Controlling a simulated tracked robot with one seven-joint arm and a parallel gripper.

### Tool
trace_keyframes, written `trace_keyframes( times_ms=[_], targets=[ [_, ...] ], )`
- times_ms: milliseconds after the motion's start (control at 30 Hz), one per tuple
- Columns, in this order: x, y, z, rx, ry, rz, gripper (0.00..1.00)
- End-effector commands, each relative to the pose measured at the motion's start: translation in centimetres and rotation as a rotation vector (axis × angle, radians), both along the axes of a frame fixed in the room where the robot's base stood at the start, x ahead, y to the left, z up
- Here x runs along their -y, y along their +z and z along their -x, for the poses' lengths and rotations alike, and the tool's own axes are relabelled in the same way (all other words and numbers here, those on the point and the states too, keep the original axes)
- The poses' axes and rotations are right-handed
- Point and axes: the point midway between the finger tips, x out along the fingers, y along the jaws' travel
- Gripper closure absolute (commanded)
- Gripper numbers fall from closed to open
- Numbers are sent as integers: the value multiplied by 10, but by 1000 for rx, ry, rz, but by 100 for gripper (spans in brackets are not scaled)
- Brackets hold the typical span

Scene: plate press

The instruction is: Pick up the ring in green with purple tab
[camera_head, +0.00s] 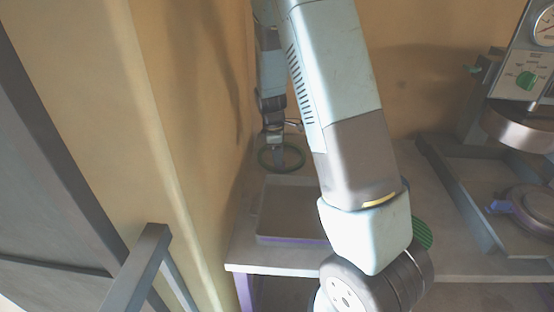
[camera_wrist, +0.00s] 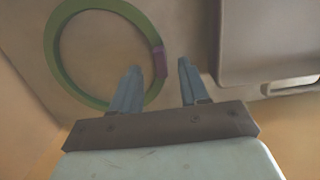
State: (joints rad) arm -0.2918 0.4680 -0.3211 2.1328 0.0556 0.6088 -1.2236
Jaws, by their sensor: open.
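The green ring (camera_wrist: 53,50) lies flat on the table surface in the upper left of the wrist view. Its purple tab (camera_wrist: 159,62) is on the ring's right side. My gripper (camera_wrist: 158,68) is open, with one finger over the ring's right part just left of the tab and the other finger outside the ring to the right. The tab shows between the two fingers. In the head view the ring (camera_head: 262,163) is at the back left of the table, with my gripper over it. The tab cannot be made out there. I cannot tell the height of the fingertips above the ring.
A grey tray (camera_head: 262,240) stands on the table in front of the ring; its edge also shows in the wrist view (camera_wrist: 228,50). A wall (camera_head: 200,100) is close on the left. A press with a gauge and green knob (camera_head: 526,80) stands at the right.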

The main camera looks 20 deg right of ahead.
Motion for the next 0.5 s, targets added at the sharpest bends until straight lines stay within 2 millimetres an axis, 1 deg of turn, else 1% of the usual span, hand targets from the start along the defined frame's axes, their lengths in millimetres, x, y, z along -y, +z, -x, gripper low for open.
trace_keyframes(
  times_ms=[33,200,333,500],
  targets=[
    [2,-8,-1,-3,1,2,55],
    [4,-26,-1,-1,1,0,55],
    [5,-33,-1,-1,0,1,55],
    [5,-33,-1,0,1,0,55]
  ],
)
